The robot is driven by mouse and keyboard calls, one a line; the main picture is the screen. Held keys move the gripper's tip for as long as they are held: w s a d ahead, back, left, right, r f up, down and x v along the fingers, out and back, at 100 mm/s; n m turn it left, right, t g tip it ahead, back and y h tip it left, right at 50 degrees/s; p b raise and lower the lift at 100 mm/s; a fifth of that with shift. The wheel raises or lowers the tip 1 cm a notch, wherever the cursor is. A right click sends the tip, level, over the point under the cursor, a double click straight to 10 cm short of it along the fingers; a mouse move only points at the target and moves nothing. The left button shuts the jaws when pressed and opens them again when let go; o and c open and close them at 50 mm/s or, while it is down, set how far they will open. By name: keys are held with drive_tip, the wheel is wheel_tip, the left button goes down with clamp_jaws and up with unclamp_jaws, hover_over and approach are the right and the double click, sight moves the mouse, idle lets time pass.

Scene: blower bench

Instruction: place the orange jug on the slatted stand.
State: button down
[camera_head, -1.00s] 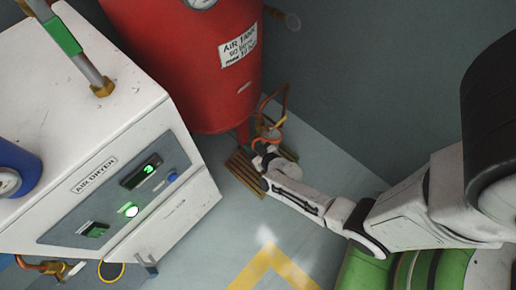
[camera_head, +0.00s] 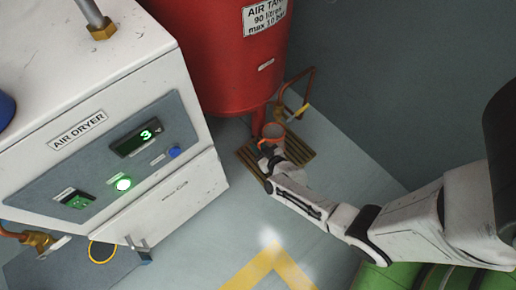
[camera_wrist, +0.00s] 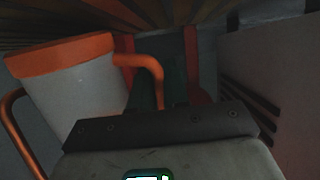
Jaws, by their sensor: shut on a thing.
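The jug (camera_head: 272,131), pale grey with an orange rim and orange handle, is over the back part of the brown slatted stand (camera_head: 301,152).
The red air tank (camera_head: 235,60) stands right behind the stand, with a copper pipe (camera_head: 312,80) at its right. The white air dryer (camera_head: 185,200) is to the left. Clear grey floor with a yellow marking (camera_head: 270,262) lies in front.

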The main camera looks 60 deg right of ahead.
drive_tip(key=c, duration=1.1)
unclamp_jaws()
drive_tip(key=shift+r, duration=0.1)
drive_tip(key=p+v, duration=0.7)
drive_tip(key=v, duration=0.4)
drive_tip(key=w+a+r+n+g+y, duration=0.4)
drive_tip(key=w+a+r+y, duration=0.15)
drive_tip(key=a+r, duration=0.35)
drive_tip(key=s+d+r+g+h, duration=0.1)
drive_tip(key=s+r+g, duration=0.6)
drive_tip(key=s+r, duration=0.5)
wheel_tip(320, 180, up, 3)
drive_tip(key=shift+s+r+m+g+p, duration=0.25)
drive_tip(key=shift+s+m+g+p, duration=0.05)
drive_tip(key=shift+m+g+p, duration=0.1)
